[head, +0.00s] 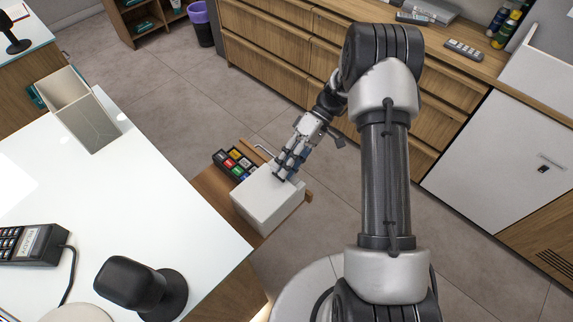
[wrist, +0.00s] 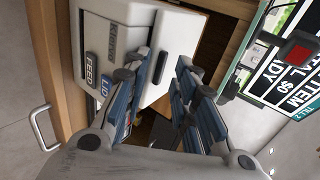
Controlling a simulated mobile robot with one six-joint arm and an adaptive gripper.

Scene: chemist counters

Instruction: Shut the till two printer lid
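The till printer (head: 262,205) is a white box on the wooden counter shelf, and its top looks flat and level in the head view. In the wrist view the printer (wrist: 128,22) shows at upper left, with FEED and LID labels (wrist: 105,85) on its face. No raised lid shows, but my fingers hide part of it. My gripper (head: 284,174) is over the printer's far right edge, pointing down. I cannot tell whether a fingertip touches the printer.
A black tray of coloured items (head: 235,163) lies beside the printer. A till screen (wrist: 290,75) is close at right in the wrist view. The white counter (head: 120,200) holds a card terminal (head: 35,243) and a black stand (head: 140,290). Floor behind is clear.

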